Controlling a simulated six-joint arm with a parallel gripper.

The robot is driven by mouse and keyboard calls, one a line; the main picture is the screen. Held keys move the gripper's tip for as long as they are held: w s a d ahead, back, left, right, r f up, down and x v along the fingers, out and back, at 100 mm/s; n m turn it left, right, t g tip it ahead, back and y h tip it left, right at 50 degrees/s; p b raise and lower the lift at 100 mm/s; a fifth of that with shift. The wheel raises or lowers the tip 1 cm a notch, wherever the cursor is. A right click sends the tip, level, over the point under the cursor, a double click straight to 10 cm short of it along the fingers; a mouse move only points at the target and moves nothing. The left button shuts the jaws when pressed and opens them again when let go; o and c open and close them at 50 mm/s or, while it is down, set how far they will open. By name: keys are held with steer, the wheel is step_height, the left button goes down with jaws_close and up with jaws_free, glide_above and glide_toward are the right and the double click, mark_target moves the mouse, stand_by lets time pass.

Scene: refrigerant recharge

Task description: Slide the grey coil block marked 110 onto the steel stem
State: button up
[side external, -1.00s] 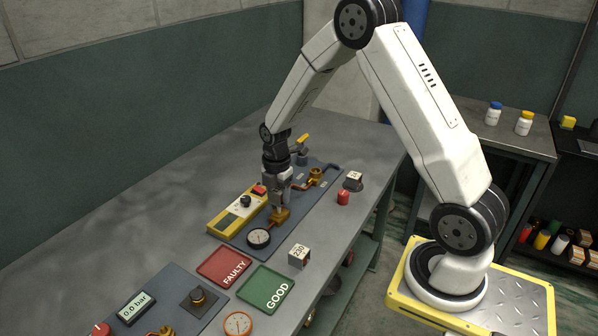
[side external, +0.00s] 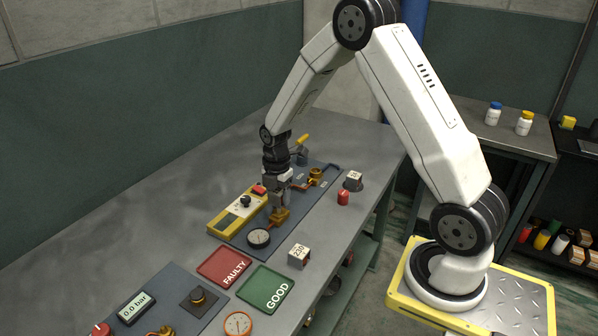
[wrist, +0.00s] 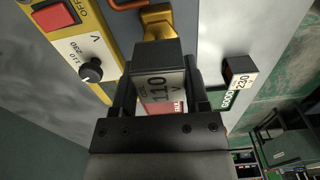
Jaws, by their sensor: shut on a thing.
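My gripper (side external: 279,200) points down and is shut on the grey coil block marked 110 (wrist: 160,88), which shows between the fingers in the wrist view. In the side view the block is mostly hidden by the fingers. The block is right at the brass valve body (side external: 281,216) on the dark panel; the brass also shows just beyond the block in the wrist view (wrist: 156,22). The steel stem is hidden by the block and gripper, so I cannot tell how far the block is around it.
A yellow tester (side external: 222,220) and a round gauge (side external: 258,238) are close to the gripper. The 230 block (side external: 299,256), red FAULTY tray (side external: 215,262) and green GOOD tray (side external: 253,289) are nearer the front. Another block (side external: 353,181) and a red cylinder (side external: 343,198) are right.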

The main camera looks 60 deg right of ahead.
steer(key=shift+f, duration=1.7)
stand_by(0.5)
steer(key=o, duration=1.3)
steer(key=shift+o, duration=0.2)
steer(key=shift+r, duration=0.1)
steer(key=shift+r, duration=3.4)
steer(key=s+a+r+m+t, duration=0.1)
steer(key=s+a+r+m, duration=0.1)
steer(key=s+a+m, duration=0.4)
steer(key=s+a+r+m+t, duration=0.1)
steer(key=s+a+r+m, duration=0.1)
steer(key=s+a+m, duration=0.4)
steer(key=s+m, duration=0.2)
steer(key=m, duration=0.3)
steer(key=shift+r+m+t, duration=0.3)
